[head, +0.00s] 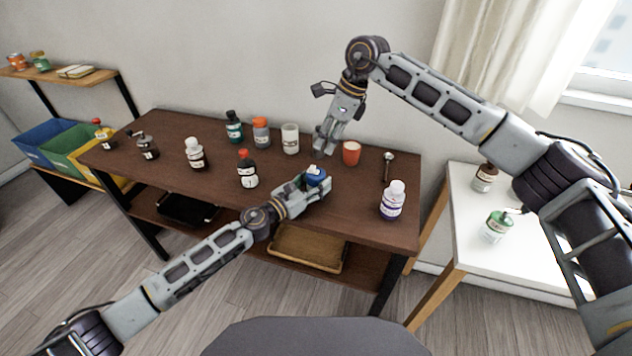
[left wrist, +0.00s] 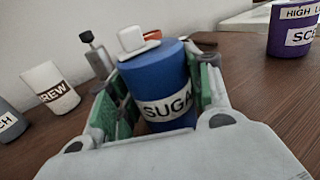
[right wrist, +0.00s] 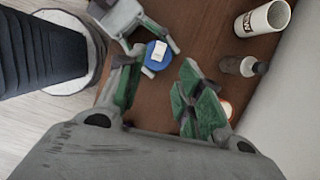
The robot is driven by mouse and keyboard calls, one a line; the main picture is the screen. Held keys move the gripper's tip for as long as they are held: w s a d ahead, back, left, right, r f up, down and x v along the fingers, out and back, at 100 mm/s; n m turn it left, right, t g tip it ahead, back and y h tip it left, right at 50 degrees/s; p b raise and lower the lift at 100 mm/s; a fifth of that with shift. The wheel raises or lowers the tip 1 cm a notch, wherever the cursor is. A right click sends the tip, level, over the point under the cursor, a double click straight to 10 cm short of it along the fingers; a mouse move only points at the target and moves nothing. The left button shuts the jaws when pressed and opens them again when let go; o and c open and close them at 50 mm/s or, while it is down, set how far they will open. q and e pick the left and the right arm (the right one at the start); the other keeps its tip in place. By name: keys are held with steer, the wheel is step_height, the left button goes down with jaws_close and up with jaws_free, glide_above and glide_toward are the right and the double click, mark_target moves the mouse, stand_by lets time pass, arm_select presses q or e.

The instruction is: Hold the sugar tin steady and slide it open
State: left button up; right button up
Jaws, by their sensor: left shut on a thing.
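The sugar tin (head: 317,174) is blue, with a white label and a white raised piece on its top. In the left wrist view the tin (left wrist: 158,78) stands between the green pads, its label partly readable as "SUGA". My right gripper (head: 323,150) is above and behind the tin, pointing down. In the right wrist view its fingers are apart and empty, and the tin's top (right wrist: 157,54) shows beyond them.
A white side table (head: 520,250) is at right.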

step_height(320, 180, up, 3)
steer(key=h, duration=0.4)
glide_above(312, 166)
steer(key=shift+m+g, duration=0.3)
steer(key=shift+m, duration=0.1)
stand_by(0.5)
steer(key=shift+f, duration=6)
